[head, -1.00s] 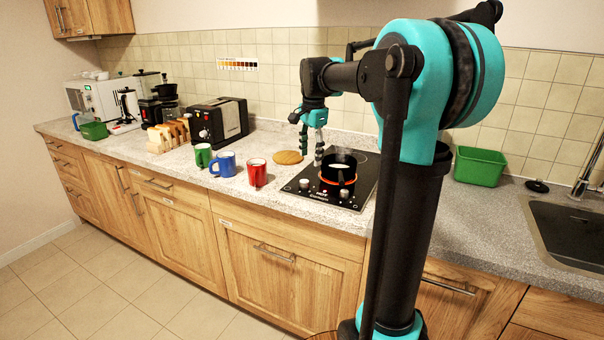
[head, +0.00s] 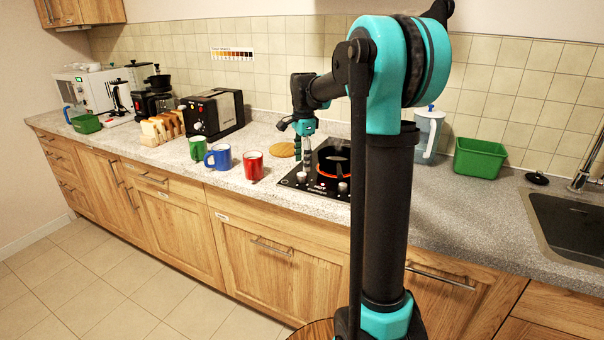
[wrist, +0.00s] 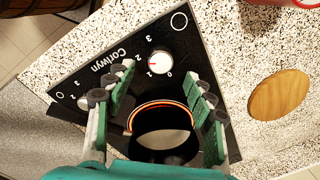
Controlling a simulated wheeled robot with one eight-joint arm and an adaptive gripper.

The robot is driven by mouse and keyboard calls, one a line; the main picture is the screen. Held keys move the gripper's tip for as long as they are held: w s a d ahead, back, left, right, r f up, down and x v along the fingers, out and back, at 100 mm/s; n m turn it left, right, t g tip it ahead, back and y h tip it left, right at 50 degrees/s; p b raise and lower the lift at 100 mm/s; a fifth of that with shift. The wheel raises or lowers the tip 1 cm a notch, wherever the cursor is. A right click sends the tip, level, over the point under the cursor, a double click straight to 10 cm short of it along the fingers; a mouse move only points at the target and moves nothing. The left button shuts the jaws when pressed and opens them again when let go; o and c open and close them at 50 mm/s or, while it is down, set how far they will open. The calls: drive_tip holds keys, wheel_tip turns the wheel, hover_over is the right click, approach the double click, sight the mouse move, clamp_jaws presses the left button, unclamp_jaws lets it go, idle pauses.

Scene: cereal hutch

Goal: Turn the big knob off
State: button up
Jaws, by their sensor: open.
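The big knob (wrist: 160,62) is a white dial on the black hob (wrist: 145,35), beside a large circle mark. In the head view the big knob (head: 302,177) is at the hob's front left. My gripper (wrist: 160,90) is open and empty; in the wrist view the knob lies just beyond and between its fingertips. In the head view my gripper (head: 302,158) is above the hob's left part. A burner ring (head: 335,176) glows orange around a dark round shape. The second knob (head: 343,187) is at the front right.
A red mug (head: 253,165), blue mug (head: 218,157) and green mug (head: 198,148) stand left of the hob. A round wooden board (head: 281,149) lies near its left edge. A pitcher (head: 428,135) and green bin (head: 480,158) stand to the right.

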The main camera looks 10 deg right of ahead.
sight(302, 174)
drive_tip(key=shift+w+f, duration=0.1)
drive_tip(key=shift+f, duration=2.6)
drive_tip(key=shift+c, duration=0.5)
drive_tip(key=c, duration=1.1)
drive_tip(key=shift+o, duration=0.2)
